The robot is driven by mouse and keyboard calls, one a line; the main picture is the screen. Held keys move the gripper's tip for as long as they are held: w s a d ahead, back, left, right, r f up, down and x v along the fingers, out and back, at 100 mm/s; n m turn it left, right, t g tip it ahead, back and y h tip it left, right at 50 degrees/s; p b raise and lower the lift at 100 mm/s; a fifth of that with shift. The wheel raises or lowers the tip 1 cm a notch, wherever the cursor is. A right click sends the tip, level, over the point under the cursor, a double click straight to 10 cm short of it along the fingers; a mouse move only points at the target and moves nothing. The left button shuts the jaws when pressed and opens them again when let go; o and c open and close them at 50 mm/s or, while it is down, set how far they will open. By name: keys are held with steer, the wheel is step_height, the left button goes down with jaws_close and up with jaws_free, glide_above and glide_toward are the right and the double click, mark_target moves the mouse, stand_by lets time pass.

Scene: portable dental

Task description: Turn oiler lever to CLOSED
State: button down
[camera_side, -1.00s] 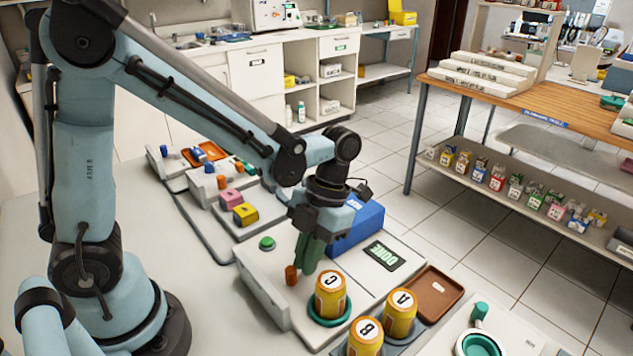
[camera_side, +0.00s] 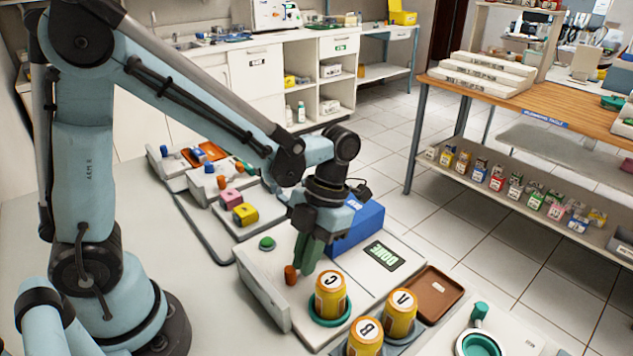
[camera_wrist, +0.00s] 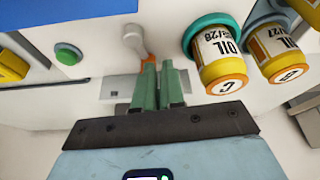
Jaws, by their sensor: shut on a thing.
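The oiler lever shows in the wrist view as a pale grey arm (camera_wrist: 135,40) with an orange tip (camera_wrist: 150,60). The orange tip (camera_side: 291,274) also shows in the side view, low on the white station beside my fingertips. My gripper (camera_wrist: 160,66) has two green fingers, shut on the orange lever end; the fingers hide part of it. In the side view my gripper (camera_side: 303,268) points down over the station. A black panel (camera_side: 384,256) reading DONE lies on the station top. No CLOSED marking can be read.
Yellow oil can C (camera_side: 331,298) stands in a green ring close to the right of my fingers. A green button (camera_side: 267,243) is at left, a blue box (camera_side: 357,230) behind, and a brown tray (camera_side: 433,292) at right.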

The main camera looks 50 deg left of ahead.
steer(key=shift+s+d, duration=0.15)
steer(key=shift+s, duration=0.15)
